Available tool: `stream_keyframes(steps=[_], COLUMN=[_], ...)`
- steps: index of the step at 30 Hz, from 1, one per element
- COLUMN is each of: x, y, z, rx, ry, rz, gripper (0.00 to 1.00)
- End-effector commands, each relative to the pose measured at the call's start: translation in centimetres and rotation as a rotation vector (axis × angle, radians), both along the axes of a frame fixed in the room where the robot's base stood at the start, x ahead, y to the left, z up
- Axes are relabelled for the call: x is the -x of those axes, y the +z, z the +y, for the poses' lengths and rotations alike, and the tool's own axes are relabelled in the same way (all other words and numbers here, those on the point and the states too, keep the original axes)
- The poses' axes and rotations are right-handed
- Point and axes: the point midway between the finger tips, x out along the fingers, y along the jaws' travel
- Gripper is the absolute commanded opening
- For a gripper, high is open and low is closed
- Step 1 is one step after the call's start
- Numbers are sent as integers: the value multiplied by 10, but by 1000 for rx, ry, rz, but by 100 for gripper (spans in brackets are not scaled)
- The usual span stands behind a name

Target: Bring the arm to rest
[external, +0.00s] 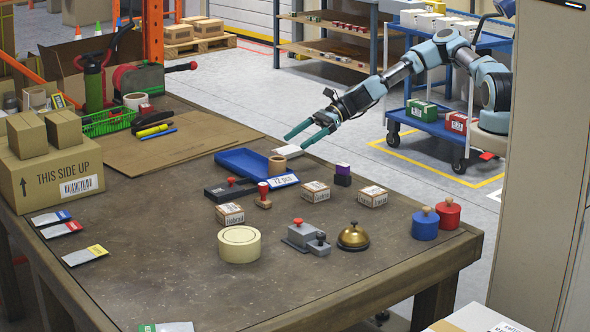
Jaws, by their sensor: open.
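My gripper (296,141) is at the end of my blue-grey arm, which reaches in from the right over the far edge of the workbench (180,240). Its two teal fingers are apart, and I see nothing held between them. The fingers point left and slightly down, above the back of the bench. A small white item (290,151) shows just below the fingertips; I cannot tell whether they touch it.
A blue tray (238,160) and a tan ring (277,165) are near the gripper. Small boxes (316,191), stamps, a brass bell (353,237) and red and blue pots (425,224) stand nearer. A blue cart (440,127) and shelving (340,55) are behind.

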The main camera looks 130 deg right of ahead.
Motion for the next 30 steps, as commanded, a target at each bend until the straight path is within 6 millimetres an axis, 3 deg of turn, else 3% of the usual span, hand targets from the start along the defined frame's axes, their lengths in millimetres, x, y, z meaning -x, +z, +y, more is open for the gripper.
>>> stream_keyframes(steps=[13, 17, 20, 24, 30], x=[-1, -13, -36, -65, -74], y=[0, 0, -2, -8, -9], z=[0, 17, 55, 130, 219], rx=[1, 27, 94, 244, 468], ry=[1, 60, 195, 474, 861], rz=[0, 28, 92, 209, 335], gripper=[93, 93, 93, 93, 93])
